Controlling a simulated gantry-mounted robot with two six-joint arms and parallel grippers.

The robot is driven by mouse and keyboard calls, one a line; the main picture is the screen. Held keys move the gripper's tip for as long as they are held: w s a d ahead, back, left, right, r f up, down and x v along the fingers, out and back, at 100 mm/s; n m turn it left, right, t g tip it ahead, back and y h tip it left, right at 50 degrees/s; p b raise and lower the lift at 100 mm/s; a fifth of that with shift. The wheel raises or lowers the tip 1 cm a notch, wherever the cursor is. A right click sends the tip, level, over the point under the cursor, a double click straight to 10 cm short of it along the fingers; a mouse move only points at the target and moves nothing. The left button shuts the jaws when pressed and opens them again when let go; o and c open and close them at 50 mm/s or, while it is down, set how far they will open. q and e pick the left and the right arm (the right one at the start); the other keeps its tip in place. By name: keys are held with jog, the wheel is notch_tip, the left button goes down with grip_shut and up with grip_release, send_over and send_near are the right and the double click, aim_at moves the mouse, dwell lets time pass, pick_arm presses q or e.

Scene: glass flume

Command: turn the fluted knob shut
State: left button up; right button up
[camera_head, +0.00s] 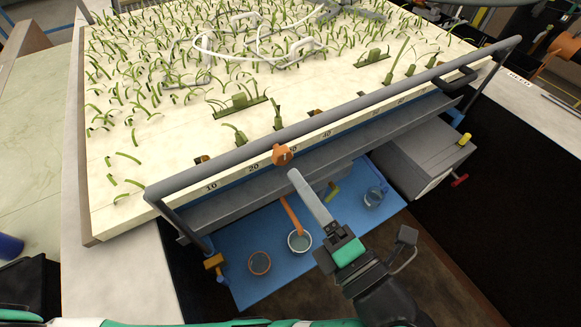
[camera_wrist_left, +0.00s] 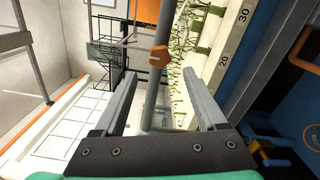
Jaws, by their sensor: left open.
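An orange lobed knob (camera_head: 282,154), which looks like the fluted knob, sits at the front rail by the scale marks. It also shows in the left wrist view (camera_wrist_left: 159,57), ahead of the fingers and near the middle of the gap. My left gripper (camera_head: 294,174) is just below and in front of the knob in the head view. In the wrist view its two fingers (camera_wrist_left: 159,75) are apart, with nothing held between them. The knob appears beyond the fingertips, clear of them. My right gripper is not in view.
A grey rail (camera_head: 390,92) runs along the front of the planted flume bed (camera_head: 130,215). Below, a blue shelf (camera_head: 245,285) holds a white cup (camera_head: 299,241), a brown-rimmed cup (camera_head: 260,262) and a jar (camera_head: 375,196). An orange spout (camera_head: 290,213) reaches the white cup. A grey box (camera_head: 425,150) stands right.

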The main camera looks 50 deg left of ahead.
pick_arm(q)
jog(key=d, duration=0.1)
jog(key=d+b, duration=0.1)
jog(key=d, duration=0.1)
jog(key=s+d, duration=0.1)
jog(key=d, duration=0.1)
jog(key=shift+d, duration=0.2)
